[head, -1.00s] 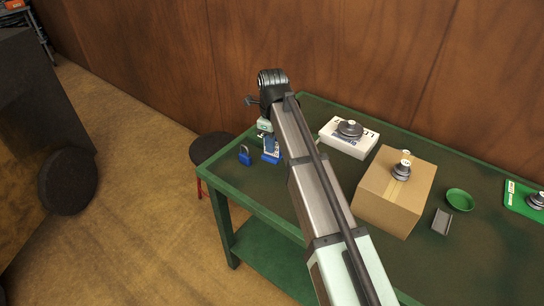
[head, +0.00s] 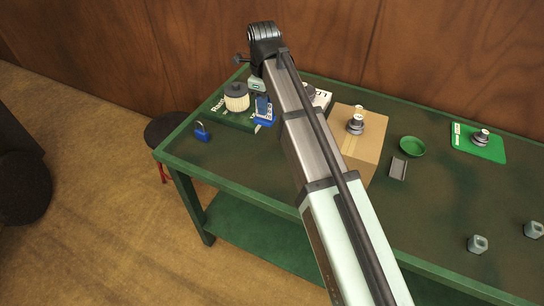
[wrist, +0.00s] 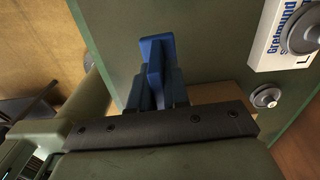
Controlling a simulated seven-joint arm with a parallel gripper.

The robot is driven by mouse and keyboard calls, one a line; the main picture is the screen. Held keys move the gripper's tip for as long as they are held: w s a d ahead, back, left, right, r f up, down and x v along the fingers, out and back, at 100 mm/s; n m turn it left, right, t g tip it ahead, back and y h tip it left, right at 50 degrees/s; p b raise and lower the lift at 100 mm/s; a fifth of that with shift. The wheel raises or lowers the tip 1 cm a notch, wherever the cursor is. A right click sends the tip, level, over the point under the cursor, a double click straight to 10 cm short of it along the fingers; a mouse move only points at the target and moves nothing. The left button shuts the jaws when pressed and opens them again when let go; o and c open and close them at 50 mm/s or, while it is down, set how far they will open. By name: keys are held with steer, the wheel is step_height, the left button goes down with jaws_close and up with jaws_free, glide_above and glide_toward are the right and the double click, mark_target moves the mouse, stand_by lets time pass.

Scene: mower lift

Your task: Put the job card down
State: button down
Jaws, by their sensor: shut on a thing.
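My gripper (head: 262,103) hangs from the arm's end above the far left part of the green workbench (head: 225,165). The card's edges and the fingers are hard to tell apart there. I cannot tell whether the card touches the bench.
A cream filter with a dark top (head: 237,98) stands close left of my gripper. A blue padlock (head: 202,133) lies near the left edge. A cardboard box (head: 372,130), green dish (head: 412,146) and green mat (head: 492,151) are to the right. A white box (wrist: 270,50) is nearby.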

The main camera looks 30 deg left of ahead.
steer(key=shift+s+d+f+n, duration=0.4)
steer(key=shift+d+f+n, duration=0.3)
steer(key=shift+f, duration=1.45)
steer(key=shift+s+d+f+n, duration=0.5)
steer(key=shift+d+f, duration=0.3)
steer(key=shift+f, duration=1.4)
steer(key=shift+s+d+f+n, duration=0.35)
steer(key=shift+d+f+n, duration=0.4)
steer(key=shift+f, duration=1.4)
steer(key=shift+f, duration=0.15)
steer(key=c, duration=1.1)
jaws_free()
step_height(320, 180, up, 12)
steer(key=shift+r, duration=0.2)
